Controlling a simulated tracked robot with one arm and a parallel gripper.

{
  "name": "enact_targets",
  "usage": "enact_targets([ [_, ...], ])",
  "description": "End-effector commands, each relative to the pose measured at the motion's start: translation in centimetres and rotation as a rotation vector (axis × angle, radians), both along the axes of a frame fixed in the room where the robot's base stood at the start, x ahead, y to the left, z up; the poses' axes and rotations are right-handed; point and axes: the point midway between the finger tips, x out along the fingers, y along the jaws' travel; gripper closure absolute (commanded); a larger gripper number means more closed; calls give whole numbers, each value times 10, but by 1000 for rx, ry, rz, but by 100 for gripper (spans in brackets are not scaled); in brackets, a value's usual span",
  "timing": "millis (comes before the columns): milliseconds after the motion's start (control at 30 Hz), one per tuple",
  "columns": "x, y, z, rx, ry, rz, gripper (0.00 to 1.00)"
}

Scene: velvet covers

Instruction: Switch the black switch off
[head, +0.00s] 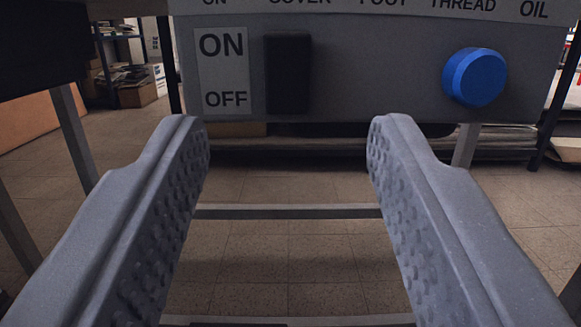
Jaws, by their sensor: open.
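The black switch (288,74) is an upright dark rectangle on the front of a grey panel (380,75). A white label (222,70) to its left reads ON at the top and OFF at the bottom. Which way the switch is set cannot be told, as its face is too dark. My gripper (288,135) is open and empty, its two grey textured fingers spread wide. The fingertips appear just below the panel's lower edge, one to the left of the switch and one to the right. They look apart from the panel.
A blue knob (475,77) sticks out at the panel's right. A lettered strip (380,8) runs along the top. Metal legs and a crossbar (290,211) stand under the panel, over a tiled floor. Shelves and a cardboard box (138,94) are behind at left.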

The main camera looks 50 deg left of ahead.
Motion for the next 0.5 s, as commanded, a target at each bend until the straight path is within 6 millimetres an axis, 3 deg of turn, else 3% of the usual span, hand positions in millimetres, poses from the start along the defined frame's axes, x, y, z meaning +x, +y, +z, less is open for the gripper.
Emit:
enact_targets([
  [200, -24, -31, -9, 0, 3, -4, 55],
  [500, -37, -45, -15, -2, 2, -2, 55],
])
